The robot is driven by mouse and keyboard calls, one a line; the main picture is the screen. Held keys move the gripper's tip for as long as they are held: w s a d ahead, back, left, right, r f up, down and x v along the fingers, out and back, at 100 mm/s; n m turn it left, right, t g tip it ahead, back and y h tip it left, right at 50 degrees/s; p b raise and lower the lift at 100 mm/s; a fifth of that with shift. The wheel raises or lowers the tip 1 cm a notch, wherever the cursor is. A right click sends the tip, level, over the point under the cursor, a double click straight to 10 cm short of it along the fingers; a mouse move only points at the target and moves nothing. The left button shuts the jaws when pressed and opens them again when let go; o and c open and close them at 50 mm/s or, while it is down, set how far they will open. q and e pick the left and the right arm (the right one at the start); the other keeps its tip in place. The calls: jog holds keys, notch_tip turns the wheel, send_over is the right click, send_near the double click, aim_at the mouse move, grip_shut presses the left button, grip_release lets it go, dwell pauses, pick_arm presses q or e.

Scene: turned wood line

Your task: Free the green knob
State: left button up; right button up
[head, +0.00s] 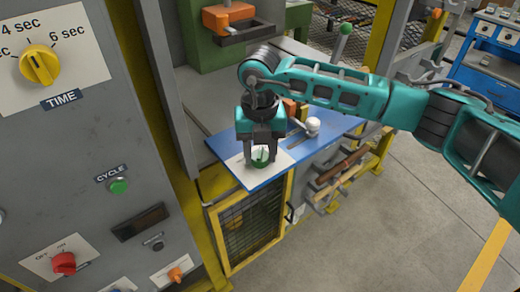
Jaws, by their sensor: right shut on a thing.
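The green knob (260,161) sits on a white plate (238,165) on the blue panel (222,149) in the middle of the head view. It has a pale mark across its top. My right gripper (262,158) points down over it, with a dark finger on each side, shut on the knob. The fingers and wrist hide part of the knob and the panel behind it. My left gripper does not show.
A grey cabinet at left carries a yellow time knob (39,65), a green cycle button (119,186) and a red knob (64,263). A white ball handle (313,125) stands on the blue panel beside my right arm. A yellow-framed mesh guard (252,225) is below. Open floor lies at right.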

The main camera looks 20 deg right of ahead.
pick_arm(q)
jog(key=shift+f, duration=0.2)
pick_arm(e)
jog(key=n+b, duration=0.3)
jog(key=n, duration=0.1)
jog(key=shift+f+n, duration=0.1)
jog(key=shift+n, duration=0.3)
jog(key=n+b, duration=0.3)
jog(key=n, duration=0.2)
jog(key=shift+w+d+b, duration=0.1)
jog(key=shift+b, duration=0.2)
jog(key=n+b, duration=0.1)
jog(key=n, duration=0.2)
jog(key=n+b, duration=0.1)
jog(key=n, duration=0.1)
jog(key=shift+n, duration=0.3)
jog(key=shift+n+b, duration=0.6)
jog(key=shift+n, duration=0.4)
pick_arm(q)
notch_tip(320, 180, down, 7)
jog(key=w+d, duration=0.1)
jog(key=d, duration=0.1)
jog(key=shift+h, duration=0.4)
pick_arm(e)
jog(key=shift+r, duration=0.2)
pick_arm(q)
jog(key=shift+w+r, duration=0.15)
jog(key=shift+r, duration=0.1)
pick_arm(e)
jog(key=shift+n, duration=0.4)
